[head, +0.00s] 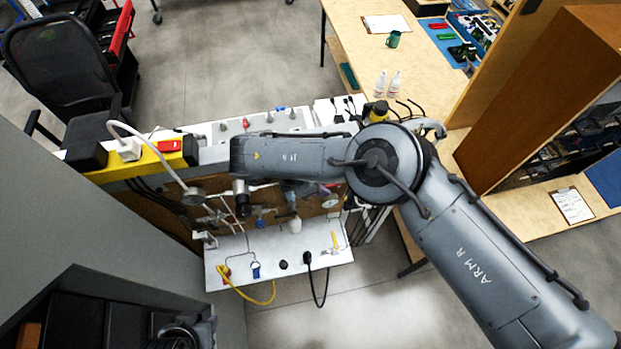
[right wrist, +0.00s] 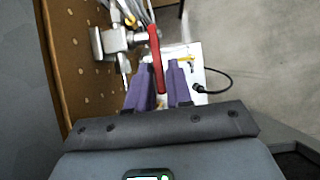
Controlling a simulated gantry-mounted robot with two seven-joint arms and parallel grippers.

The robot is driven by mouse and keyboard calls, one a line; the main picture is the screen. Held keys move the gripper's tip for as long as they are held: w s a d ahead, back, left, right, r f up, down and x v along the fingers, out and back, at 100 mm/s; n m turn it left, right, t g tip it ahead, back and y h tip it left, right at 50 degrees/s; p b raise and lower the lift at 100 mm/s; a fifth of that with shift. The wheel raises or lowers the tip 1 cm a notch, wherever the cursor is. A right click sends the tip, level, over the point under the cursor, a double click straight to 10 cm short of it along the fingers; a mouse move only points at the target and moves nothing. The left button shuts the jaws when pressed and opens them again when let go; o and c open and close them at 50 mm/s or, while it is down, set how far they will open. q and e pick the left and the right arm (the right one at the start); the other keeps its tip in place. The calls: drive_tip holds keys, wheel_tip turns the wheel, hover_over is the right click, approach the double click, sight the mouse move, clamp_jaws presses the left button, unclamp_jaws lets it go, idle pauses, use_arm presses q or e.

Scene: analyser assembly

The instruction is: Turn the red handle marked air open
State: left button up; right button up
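The red handle (right wrist: 156,58) shows in the right wrist view as a long red lever on a metal valve fitting (right wrist: 114,42) at the perforated brown panel. Any marking on it is not readable. My right gripper (right wrist: 162,68) has two purple fingers that stand apart. The lower end of the handle appears between them, nearer the left finger; I cannot tell whether either finger touches it. In the head view my right arm covers this area and I cannot make out the red handle there. My left gripper is not in view.
A white panel (head: 280,262) with a yellow hose (head: 250,296) and a black cable lies below my right arm. A yellow strip with a red switch (head: 169,146) is at the left. The wooden table (head: 352,45) stands behind. Open floor lies right of the fingers.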

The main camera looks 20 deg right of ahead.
drive_tip(key=b+v, duration=0.2)
drive_tip(key=v, duration=0.8)
